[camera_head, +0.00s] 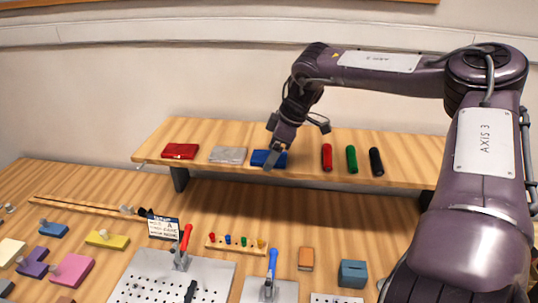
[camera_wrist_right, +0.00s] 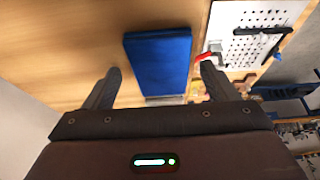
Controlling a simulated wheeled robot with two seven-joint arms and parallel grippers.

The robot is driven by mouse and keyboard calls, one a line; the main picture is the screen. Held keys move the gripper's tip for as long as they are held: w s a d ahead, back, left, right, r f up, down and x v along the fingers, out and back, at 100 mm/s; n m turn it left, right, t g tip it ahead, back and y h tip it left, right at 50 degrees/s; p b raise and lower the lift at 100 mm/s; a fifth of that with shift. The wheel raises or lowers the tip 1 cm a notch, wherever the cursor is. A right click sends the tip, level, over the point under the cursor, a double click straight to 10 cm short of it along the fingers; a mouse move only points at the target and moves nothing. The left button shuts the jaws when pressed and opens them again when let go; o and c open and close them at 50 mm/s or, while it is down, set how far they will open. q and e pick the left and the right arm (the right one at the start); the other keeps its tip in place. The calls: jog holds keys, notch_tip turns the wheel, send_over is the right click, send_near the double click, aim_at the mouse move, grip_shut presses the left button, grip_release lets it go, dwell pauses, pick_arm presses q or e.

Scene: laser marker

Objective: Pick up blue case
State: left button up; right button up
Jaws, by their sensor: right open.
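The blue case (camera_head: 257,157) lies flat on the raised wooden shelf, to the right of a grey case (camera_head: 228,155) and a red case (camera_head: 180,151). My right gripper (camera_head: 273,158) reaches down over the blue case and hides part of it. In the right wrist view, the gripper (camera_wrist_right: 161,70) is open, with one finger on each side of the blue case (camera_wrist_right: 158,62) in the picture. The case shows beyond the fingers with space on both sides, and I see no contact. My left gripper is not in view.
Red (camera_head: 327,157), green (camera_head: 351,159) and black (camera_head: 376,161) cylinders lie on the shelf (camera_head: 300,150) to the right. Below, the table holds perforated plates with a red-handled clamp (camera_head: 186,240) and a blue-handled clamp (camera_head: 272,264), plus coloured blocks. A wall stands behind.

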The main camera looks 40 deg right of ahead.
jog(key=shift+c, duration=0.9)
jog(key=c, duration=0.9)
jog(key=shift+r, duration=0.1)
